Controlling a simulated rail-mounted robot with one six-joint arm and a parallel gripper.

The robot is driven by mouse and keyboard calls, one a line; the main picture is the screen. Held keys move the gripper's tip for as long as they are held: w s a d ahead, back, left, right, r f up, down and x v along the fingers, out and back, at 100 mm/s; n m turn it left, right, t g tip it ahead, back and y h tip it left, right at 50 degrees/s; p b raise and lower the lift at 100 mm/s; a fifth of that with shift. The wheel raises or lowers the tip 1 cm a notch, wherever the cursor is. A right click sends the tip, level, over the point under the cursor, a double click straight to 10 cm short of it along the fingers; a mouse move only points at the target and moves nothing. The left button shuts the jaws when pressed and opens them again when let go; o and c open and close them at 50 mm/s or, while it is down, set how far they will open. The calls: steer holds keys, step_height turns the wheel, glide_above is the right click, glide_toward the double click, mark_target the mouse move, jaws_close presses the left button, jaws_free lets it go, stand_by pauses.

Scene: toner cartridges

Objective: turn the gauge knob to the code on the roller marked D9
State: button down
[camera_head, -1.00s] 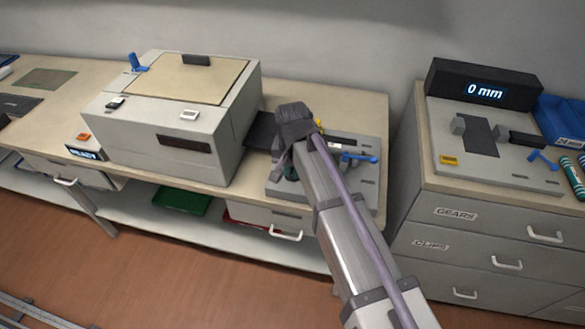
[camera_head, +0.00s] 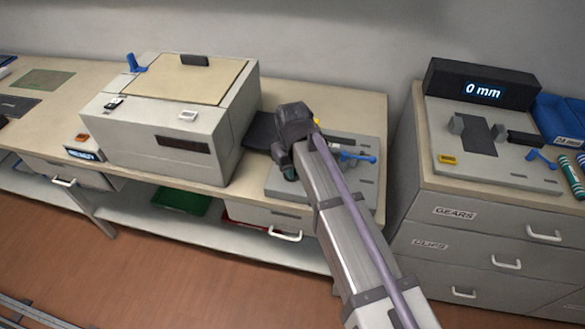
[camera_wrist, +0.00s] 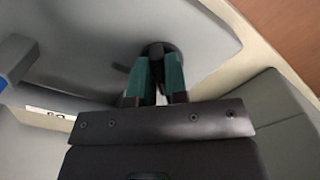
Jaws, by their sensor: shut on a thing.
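My gripper (camera_wrist: 157,80) shows in the wrist view with its two green fingers shut on a dark round knob (camera_wrist: 158,47) on a light grey panel. In the head view my gripper (camera_head: 290,173) points down over the left part of the grey gauge panel (camera_head: 345,190) on the long bench, and my arm hides the knob there. The knob's pointer and any code marks cannot be made out. No roller marked D9 can be identified. A green and white cylinder (camera_head: 571,178) lies at the far right, its marking unreadable.
A large grey machine (camera_head: 160,130) stands left of my gripper, with a dark tray between. A blue lever (camera_head: 358,157) sits right of my wrist. A measuring device (camera_head: 485,91) reading "0 mm" stands on the right cabinet (camera_head: 480,235), across a gap.

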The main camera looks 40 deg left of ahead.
steer(key=shift+n, duration=0.5)
steer(key=c, duration=1.1)
jaws_free()
steer(key=shift+c, duration=0.2)
step_height(320, 180, up, 11)
steer(key=p, duration=1)
steer(key=shift+p, duration=0.4)
steer(key=shift+f, duration=0.15)
